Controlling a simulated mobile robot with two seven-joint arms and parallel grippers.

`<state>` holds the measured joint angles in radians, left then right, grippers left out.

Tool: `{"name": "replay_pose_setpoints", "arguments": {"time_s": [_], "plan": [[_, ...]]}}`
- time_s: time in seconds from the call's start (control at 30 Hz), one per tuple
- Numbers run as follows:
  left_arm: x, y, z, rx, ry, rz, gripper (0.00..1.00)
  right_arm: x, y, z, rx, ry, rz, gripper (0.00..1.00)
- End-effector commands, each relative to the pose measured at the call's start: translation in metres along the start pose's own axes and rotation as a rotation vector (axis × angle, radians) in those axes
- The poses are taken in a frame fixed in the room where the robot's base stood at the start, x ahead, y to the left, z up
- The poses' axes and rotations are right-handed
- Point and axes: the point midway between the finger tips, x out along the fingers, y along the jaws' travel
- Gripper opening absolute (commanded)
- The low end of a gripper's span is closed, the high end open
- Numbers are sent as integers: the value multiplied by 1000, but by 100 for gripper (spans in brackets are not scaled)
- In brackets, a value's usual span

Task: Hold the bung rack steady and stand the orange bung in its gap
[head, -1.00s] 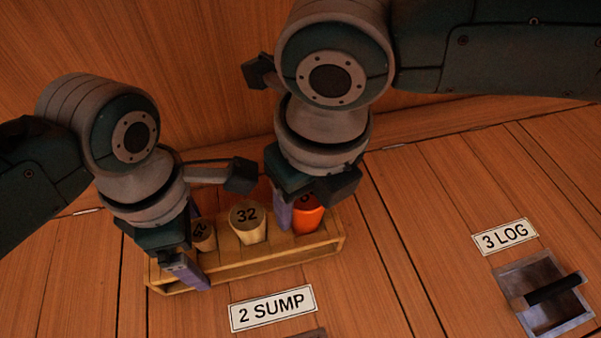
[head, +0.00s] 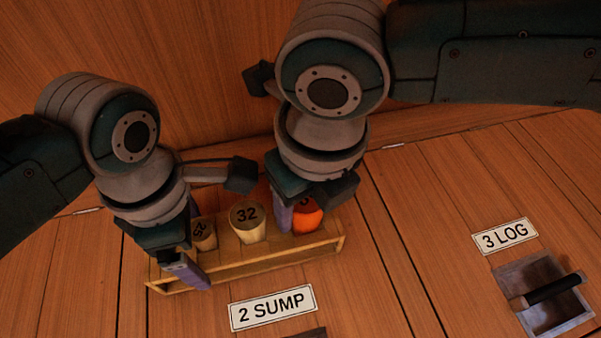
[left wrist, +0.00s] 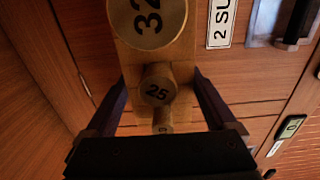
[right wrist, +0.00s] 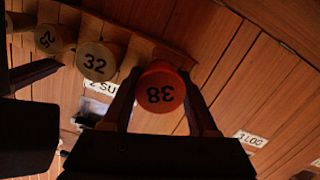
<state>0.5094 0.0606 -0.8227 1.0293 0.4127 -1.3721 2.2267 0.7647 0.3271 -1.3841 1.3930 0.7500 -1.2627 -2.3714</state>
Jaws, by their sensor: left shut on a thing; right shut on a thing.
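The bung rack (head: 290,252) is a pale wooden stand on the plank surface. My left gripper (head: 188,268) is shut on its left end; the left wrist view shows the fingers on either side of the rack (left wrist: 128,58). The orange bung (head: 309,222), marked 38 in the right wrist view (right wrist: 161,92), is held between the fingers of my right gripper (head: 306,208) at the rack's right end. Its lower end meets the rack's outline in the head view; I cannot tell whether it is seated. The right fingers partly hide its top.
Pale bungs marked 32 (head: 248,222) and 25 (head: 204,236) stand in the rack left of the orange one. A "2 SUMP" label (head: 273,307) lies in front. A "3 LOG" label (head: 505,236) and recessed handle (head: 553,290) are at the right. A wooden wall rises behind.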

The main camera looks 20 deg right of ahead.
Motion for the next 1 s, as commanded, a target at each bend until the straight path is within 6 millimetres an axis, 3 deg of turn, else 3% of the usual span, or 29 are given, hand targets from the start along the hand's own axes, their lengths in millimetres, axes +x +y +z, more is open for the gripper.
{"name": "replay_pose_setpoints", "arguments": {"time_s": [1.0], "plan": [[0,0,0,0,0,0,20,-8,0,1,0,0,0,0]]}}
